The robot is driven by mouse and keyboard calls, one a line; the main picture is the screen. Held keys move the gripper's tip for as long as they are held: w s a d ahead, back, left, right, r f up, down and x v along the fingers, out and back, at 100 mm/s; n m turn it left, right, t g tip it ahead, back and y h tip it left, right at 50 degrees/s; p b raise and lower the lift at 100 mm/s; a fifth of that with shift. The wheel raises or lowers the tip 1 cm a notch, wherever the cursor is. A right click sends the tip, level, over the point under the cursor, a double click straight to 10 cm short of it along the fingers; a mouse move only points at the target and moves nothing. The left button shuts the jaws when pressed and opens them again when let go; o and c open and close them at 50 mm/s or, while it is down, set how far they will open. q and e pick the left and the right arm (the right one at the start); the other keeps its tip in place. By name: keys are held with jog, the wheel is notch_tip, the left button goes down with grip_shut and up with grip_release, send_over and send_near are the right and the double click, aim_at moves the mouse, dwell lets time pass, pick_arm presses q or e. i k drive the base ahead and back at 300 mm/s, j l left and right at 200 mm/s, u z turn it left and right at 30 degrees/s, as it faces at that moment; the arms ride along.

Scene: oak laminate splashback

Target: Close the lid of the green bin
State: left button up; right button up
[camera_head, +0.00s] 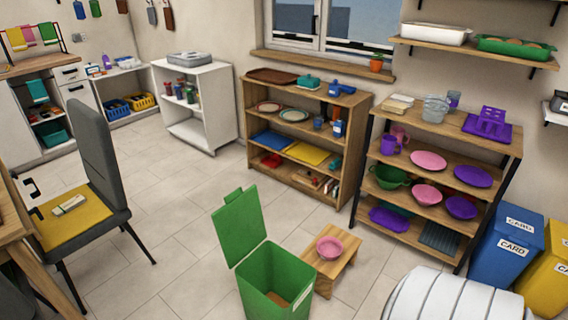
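The green bin (275,278) stands on the tiled floor at the bottom middle of the head view. Its lid (239,226) is open, raised and tilted back over the bin's left rear edge. A small tab sticks up from the top of the lid. The bin's mouth is uncovered, and something brown (277,299) shows low inside. The bottom of the bin is cut off by the picture edge. I cannot make out either of my grippers in this view.
A low wooden stool (325,269) with a pink bowl (329,248) stands close to the bin's right. A white ribbed object (455,297) is at bottom right. A grey chair (97,160) stands at left. Open floor (165,225) lies left of the bin; shelves stand behind.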

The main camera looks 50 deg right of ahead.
aim_at(239, 225)
jog(key=z, duration=1.15)
jog(key=i+z, duration=0.1)
jog(key=z, duration=0.4)
jog(key=i+z, duration=0.1)
jog(key=z, duration=0.35)
jog(key=j+z, duration=0.15)
jog(key=z, duration=0.35)
jog(key=i+j+z, duration=0.1)
jog(key=z, duration=0.35)
jog(key=j+z, duration=0.15)
jog(key=z, duration=0.35)
jog(key=j+u, duration=0.2)
jog(key=u, duration=0.25)
jog(key=j+u, duration=0.2)
jog(key=u, duration=0.2)
jog(key=j+u, duration=0.2)
jog(key=u, duration=0.25)
jog(key=i+j+u, duration=0.15)
jog(key=u, duration=0.25)
